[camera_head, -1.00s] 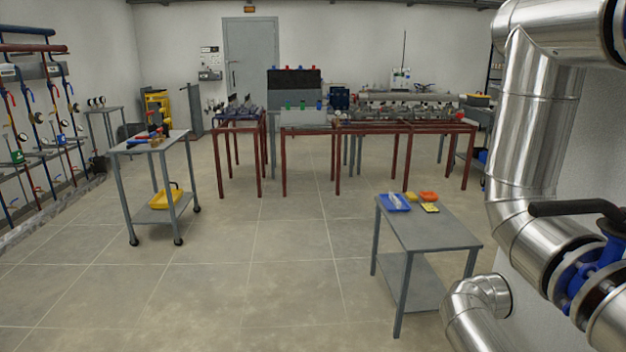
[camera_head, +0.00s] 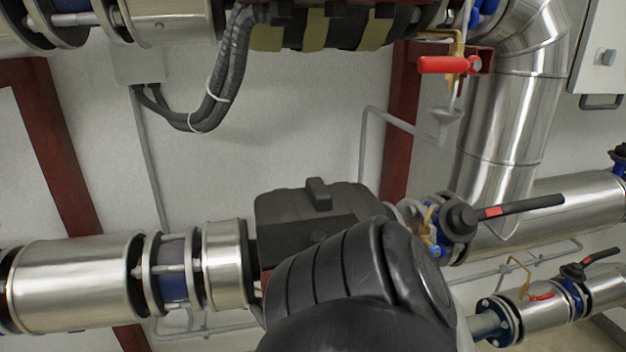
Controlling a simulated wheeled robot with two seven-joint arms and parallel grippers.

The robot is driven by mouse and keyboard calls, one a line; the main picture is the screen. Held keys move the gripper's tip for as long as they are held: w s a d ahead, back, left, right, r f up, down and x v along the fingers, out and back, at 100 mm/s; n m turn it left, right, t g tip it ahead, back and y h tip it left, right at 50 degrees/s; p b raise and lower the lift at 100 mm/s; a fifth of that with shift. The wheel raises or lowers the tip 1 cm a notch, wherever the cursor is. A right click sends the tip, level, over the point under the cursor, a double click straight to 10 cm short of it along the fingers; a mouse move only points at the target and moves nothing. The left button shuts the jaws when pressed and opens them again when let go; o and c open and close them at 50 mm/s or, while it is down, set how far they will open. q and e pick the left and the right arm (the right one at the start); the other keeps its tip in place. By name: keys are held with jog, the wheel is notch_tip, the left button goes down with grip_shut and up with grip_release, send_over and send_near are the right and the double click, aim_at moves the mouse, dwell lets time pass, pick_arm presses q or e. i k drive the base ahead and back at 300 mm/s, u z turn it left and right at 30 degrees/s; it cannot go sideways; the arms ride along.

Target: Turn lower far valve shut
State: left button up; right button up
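On the lower large pipe at right, a blue-bodied valve (camera_head: 461,218) carries a long black lever (camera_head: 525,206) with a red mark. The lever points right, roughly along the pipe. A second blue valve (camera_head: 573,285) with a black lever (camera_head: 600,256) sits on the lower, thinner pipe at bottom right. Another blue valve (camera_head: 621,160) is cut off by the right edge. I cannot tell which one the task names. A black ribbed part, probably of my arm, fills the bottom middle and hides the pipe behind it. Neither gripper's fingers are visible.
Silver pipes (camera_head: 75,275) run across the wall, with dark red posts (camera_head: 55,150) between. A red-handled small valve (camera_head: 449,65) and a funnel (camera_head: 445,118) are at upper right. A black box (camera_head: 313,213) sits on the lower pipe. Black cables (camera_head: 215,95) hang upper left.

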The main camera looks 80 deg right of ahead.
aim_at(463, 219)
jog(key=z, duration=4.9)
jog(key=i, duration=0.9)
jog(key=u, duration=2)
